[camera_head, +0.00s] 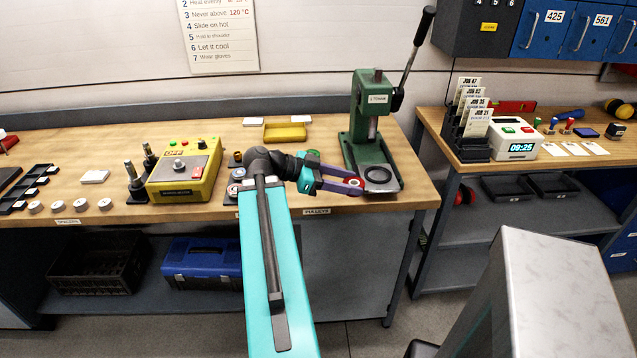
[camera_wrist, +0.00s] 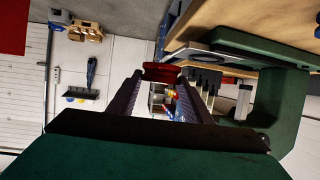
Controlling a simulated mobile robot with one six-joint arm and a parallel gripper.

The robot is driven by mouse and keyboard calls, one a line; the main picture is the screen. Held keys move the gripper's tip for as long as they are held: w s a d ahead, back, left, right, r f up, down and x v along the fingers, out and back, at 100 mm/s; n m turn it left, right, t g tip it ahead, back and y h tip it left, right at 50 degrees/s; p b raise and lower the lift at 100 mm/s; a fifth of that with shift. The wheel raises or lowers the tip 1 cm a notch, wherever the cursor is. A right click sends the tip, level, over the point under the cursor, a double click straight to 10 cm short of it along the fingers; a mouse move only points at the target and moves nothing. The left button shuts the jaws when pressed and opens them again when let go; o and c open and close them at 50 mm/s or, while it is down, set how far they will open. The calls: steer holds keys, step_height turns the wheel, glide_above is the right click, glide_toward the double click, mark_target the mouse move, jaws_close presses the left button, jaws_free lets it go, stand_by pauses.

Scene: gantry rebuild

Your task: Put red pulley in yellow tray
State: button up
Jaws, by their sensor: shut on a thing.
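My gripper (camera_head: 346,184) is shut on the red pulley (camera_head: 355,182) at its fingertips, just left of the green press base. In the wrist view, the red pulley (camera_wrist: 161,72) shows between the two purple fingers of my gripper (camera_wrist: 160,84). The yellow tray (camera_head: 285,138) lies flat on the bench behind my arm, left of the press, and looks empty. The tray is not in the wrist view. My fingers partly cover the pulley in the head view.
The green arbor press (camera_head: 368,130) with a raised lever stands close to my gripper; its base carries a dark ring (camera_head: 378,174). A yellow control box (camera_head: 185,172) stands left of my arm. White labels flank the tray. Bare bench lies between tray and control box.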

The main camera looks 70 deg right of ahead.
steer(key=w+a+n+t+h, duration=0.2)
steer(key=w+a+n+t, duration=0.1)
steer(key=w, duration=0.9)
steer(key=w+a+n+t+h, duration=0.2)
steer(key=w+a+n+h, duration=0.15)
steer(key=w, duration=0.75)
steer(key=w+a+f+n+t, duration=0.1)
steer(key=w+a+n+t, duration=0.25)
steer(key=w+a, duration=0.4)
steer(key=w+a+f+n+t, duration=0.1)
steer(key=w+a+n+t, duration=0.3)
steer(key=w, duration=0.7)
steer(key=w+a+f+n+t, duration=0.2)
steer(key=w+a+t, duration=0.2)
steer(key=w+a, duration=0.4)
steer(key=w+a+r+n+t+y, duration=0.3)
steer(key=w+a+n+t+y, duration=0.3)
steer(key=w+a, duration=0.65)
steer(key=w+a+r+n+t+y, duration=0.1)
steer(key=w+a+r+n+y, duration=0.1)
steer(key=a, duration=0.6)
steer(key=w+a+r+n+t+y, duration=0.1)
steer(key=w+a+r+n+y, duration=0.1)
steer(key=a+r+n+y, duration=0.2)
steer(key=a+r+n, duration=0.1)
steer(key=a+r, duration=0.2)
steer(key=a, duration=0.2)
steer(key=shift+w+a+n+t, duration=0.2)
steer(key=shift+n+t, duration=0.15)
steer(key=shift+n, duration=0.05)
